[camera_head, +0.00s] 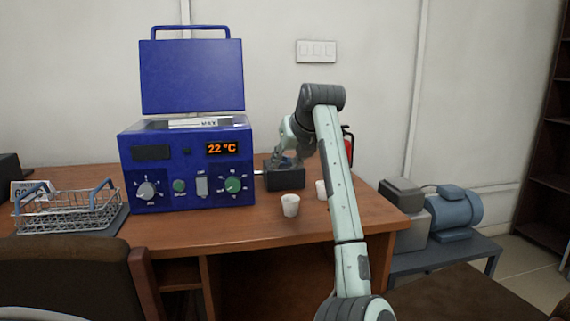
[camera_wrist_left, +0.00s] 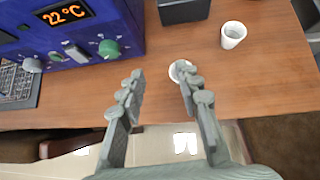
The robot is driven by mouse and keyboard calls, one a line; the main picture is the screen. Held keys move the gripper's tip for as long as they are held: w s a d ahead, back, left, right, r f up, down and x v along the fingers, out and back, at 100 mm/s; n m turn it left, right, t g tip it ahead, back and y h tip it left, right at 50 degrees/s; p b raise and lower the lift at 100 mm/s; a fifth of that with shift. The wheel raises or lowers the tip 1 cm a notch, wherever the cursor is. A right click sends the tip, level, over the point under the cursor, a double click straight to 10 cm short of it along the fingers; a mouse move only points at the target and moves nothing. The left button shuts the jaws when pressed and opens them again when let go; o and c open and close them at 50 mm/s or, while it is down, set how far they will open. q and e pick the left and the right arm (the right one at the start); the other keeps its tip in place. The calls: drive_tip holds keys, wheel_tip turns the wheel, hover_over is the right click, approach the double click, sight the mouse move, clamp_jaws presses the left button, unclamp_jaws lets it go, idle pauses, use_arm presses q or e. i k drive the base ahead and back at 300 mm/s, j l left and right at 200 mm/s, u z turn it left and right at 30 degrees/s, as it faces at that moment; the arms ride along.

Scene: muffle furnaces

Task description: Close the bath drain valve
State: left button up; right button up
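The blue bath (camera_head: 185,170) stands on the table with its lid (camera_head: 192,76) raised and its display reading 22 °C. Its front has a grey knob (camera_head: 147,191), a small green knob (camera_head: 179,186), a grey switch (camera_head: 202,187) and a larger green knob (camera_head: 233,185), which also shows in the left wrist view (camera_wrist_left: 109,48). I cannot make out which part is the drain valve. My left gripper (camera_head: 284,158) is right of the bath, above the table. In the left wrist view its fingers (camera_wrist_left: 163,80) are apart and empty. My right gripper is out of view.
A white cup (camera_head: 290,206) stands below my left gripper, another cup (camera_head: 321,189) to its right. A dark box (camera_head: 285,180) sits behind them. A wire basket (camera_head: 65,212) is left of the bath. A blue motor pump (camera_head: 453,212) stands on a low right table.

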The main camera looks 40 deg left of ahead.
sight(286, 159)
drive_tip(key=i+j, duration=0.35)
drive_tip(key=j, duration=0.3)
drive_tip(key=i+j, duration=0.2)
drive_tip(key=j, duration=0.1)
